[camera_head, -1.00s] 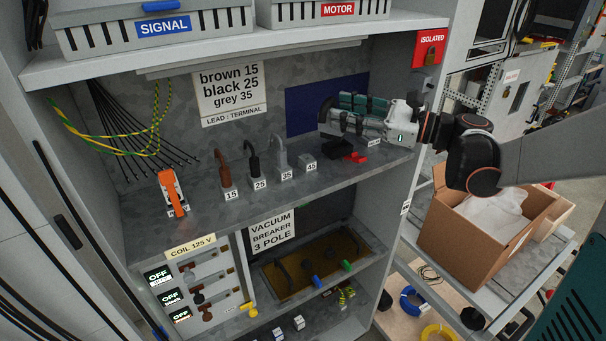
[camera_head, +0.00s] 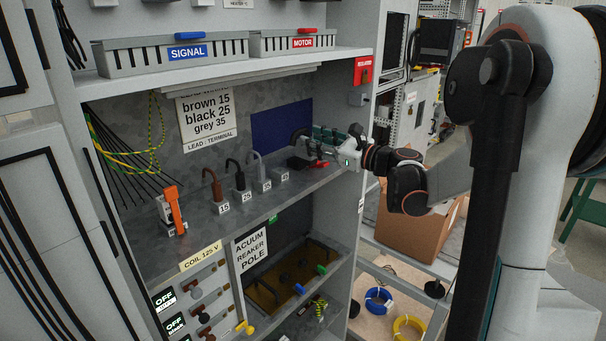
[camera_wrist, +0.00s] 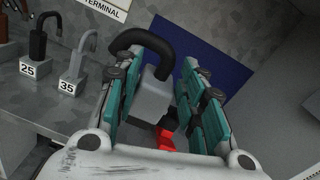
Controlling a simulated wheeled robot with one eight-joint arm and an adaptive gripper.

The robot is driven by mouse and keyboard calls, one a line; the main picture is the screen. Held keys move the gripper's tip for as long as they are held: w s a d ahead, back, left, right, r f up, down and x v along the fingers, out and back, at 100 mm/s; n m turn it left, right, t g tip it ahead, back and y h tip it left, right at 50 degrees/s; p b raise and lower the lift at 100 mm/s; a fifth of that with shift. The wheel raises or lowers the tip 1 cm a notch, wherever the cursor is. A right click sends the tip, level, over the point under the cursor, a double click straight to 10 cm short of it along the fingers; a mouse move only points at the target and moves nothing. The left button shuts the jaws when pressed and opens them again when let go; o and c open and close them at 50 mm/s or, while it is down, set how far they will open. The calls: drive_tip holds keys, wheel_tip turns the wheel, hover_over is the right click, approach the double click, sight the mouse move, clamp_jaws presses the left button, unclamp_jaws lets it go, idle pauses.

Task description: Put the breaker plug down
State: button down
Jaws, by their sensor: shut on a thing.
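My gripper (camera_head: 318,138) is shut on the breaker plug, a grey block (camera_wrist: 154,100) with a black curved handle (camera_wrist: 142,42), seen between the teal finger pads in the wrist view. In the head view the plug's dark handle (camera_head: 298,137) shows at the fingertips, above the right end of the middle shelf (camera_head: 252,208). A black and red item (camera_head: 306,163) lies on that shelf below the gripper; its red part (camera_wrist: 165,138) shows beneath the plug in the wrist view. I cannot tell whether the plug touches anything below.
Left of the gripper stand a brown lead (camera_head: 214,186), a black lead (camera_head: 237,176) and a grey lead (camera_head: 259,170), labelled 15, 25 and 35. A blue panel (camera_head: 280,127) is behind. The cabinet's side wall (camera_head: 347,205) is close on the right.

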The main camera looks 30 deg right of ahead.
sight(314, 159)
drive_tip(key=shift+f+b, duration=0.55)
drive_tip(key=shift+f, duration=2.2)
drive_tip(key=shift+f, duration=0.1)
drive_tip(key=c, duration=1)
unclamp_jaws()
drive_tip(key=shift+c, duration=0.2)
drive_tip(key=shift+s, duration=0.1)
drive_tip(key=p+v, duration=0.1)
drive_tip(key=v, duration=1.1)
drive_tip(key=shift+a, duration=0.1)
